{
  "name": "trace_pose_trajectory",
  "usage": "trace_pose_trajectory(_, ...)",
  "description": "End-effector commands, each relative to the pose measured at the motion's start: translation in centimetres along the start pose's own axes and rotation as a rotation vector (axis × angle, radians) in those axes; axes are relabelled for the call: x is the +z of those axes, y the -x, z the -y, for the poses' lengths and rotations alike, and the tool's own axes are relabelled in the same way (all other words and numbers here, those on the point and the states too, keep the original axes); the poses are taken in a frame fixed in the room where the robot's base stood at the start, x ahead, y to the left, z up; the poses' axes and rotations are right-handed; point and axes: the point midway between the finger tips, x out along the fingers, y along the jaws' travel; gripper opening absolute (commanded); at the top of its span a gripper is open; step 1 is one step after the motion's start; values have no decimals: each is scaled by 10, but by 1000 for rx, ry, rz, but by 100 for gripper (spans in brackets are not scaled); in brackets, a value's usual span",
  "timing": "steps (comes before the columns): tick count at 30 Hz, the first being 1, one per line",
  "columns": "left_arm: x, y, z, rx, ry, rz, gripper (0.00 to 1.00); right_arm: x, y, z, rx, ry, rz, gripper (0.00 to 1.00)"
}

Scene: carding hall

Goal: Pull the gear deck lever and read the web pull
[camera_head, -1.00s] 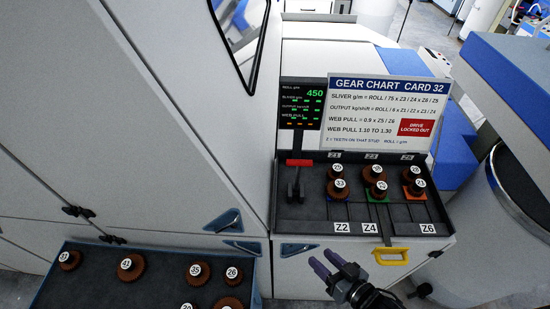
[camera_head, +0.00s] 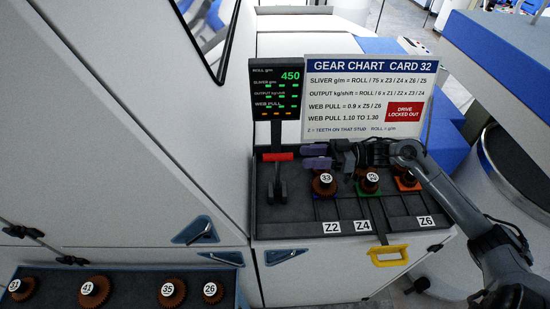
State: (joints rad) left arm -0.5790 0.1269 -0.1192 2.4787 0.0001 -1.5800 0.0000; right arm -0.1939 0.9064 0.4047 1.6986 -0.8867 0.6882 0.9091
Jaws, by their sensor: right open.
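The gear deck lever (camera_head: 277,157) has a red crossbar handle on dark arms and stands upright at the left end of the deck (camera_head: 290,215). My right gripper (camera_head: 305,157) reaches in from the right with its purple fingers open, pointing left at the handle. A small gap shows between fingertips and handle. The display (camera_head: 277,93) above the lever reads ROLL 450 in green. My left gripper is not in view.
Brown numbered gears (camera_head: 325,183) sit on studs under my right arm, which hides some. The gear chart (camera_head: 372,92) stands behind, with a red "DRIVE LOCKED OUT" label. A yellow handle (camera_head: 388,255) projects in front. A tray (camera_head: 130,293) of gears is lower left.

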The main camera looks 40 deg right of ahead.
Motion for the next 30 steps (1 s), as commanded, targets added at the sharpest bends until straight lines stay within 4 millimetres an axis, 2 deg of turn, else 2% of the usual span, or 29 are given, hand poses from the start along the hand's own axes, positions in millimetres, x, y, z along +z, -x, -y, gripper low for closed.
trace_pose_trajectory(9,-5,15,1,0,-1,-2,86,-3,-52,1,-2,0,-4,48)
trace_pose_trajectory(15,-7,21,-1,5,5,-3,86,-2,-77,1,0,0,-3,48)
trace_pose_trajectory(21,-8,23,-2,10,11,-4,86,-1,-89,1,0,0,0,48)
trace_pose_trajectory(30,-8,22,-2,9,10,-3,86,0,-91,1,0,0,0,48)
